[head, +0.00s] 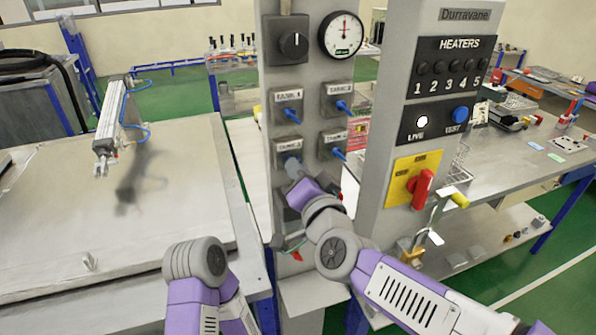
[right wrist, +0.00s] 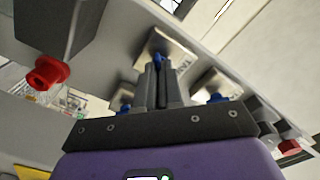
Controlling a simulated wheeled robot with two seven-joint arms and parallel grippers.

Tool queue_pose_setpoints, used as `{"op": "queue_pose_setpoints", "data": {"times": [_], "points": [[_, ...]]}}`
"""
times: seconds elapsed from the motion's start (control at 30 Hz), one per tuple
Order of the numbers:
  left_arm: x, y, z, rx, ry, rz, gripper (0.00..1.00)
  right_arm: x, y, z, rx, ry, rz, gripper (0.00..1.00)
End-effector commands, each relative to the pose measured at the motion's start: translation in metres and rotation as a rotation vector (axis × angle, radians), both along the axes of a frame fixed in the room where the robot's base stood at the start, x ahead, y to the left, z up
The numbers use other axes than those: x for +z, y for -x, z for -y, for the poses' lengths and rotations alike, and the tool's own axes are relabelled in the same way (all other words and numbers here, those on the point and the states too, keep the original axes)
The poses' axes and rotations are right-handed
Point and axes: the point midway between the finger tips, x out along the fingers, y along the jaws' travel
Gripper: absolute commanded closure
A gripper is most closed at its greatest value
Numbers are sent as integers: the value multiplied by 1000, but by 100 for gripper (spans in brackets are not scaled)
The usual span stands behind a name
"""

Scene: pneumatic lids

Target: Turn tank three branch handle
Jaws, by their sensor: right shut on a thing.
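The grey valve column (head: 273,60) holds blue branch handles in two rows under small labels. The lower-left label (head: 287,147) appears to read tank three, though it is small and blurred. My right gripper (head: 293,168) is at this lower-left valve and partly covers it. In the right wrist view, the right gripper (right wrist: 160,84) is shut on a blue handle (right wrist: 159,59) at its fingertips. The other blue handles are upper left (head: 292,115), upper right (head: 345,106) and lower right (head: 338,154). My left arm shows at the bottom, but its gripper is not in view.
A round gauge (head: 342,34) and black knob (head: 293,44) sit above the valves. The heater column (head: 378,150) with a red rotary switch (head: 422,188) stands close on the right. A large lid (head: 60,210) with a pneumatic cylinder (head: 110,120) lies left.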

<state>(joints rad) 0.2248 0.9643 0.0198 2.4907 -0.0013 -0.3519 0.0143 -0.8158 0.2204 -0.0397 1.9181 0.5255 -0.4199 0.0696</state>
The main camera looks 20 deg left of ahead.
Motion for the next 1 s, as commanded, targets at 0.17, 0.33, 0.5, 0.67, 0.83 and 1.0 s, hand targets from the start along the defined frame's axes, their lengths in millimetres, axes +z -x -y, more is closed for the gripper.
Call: {"op": "queue_pose_setpoints", "data": {"times": [0.17, 0.33, 0.5, 0.67, 0.83, 1.0], "points": [[0, 0, 0, 0, 0, 0, 57, -1, 0, -1, 1, -1, -3, 86], [0, 0, 0, 0, 0, 0, 57, -1, 0, 0, 1, -1, -2, 68], [0, 0, 0, 0, 0, 0, 57, 0, 0, 0, 1, 0, -1, 68], [1, 0, 0, 0, 0, 0, 57, 1, 6, 4, 1, -1, -1, 68], [3, 0, 0, 0, 0, 0, 57, 2, 28, 19, 1, -2, 1, 68], [7, 0, 0, 0, 0, 0, 57, 1, 50, 33, 2, -2, -1, 68]]}}
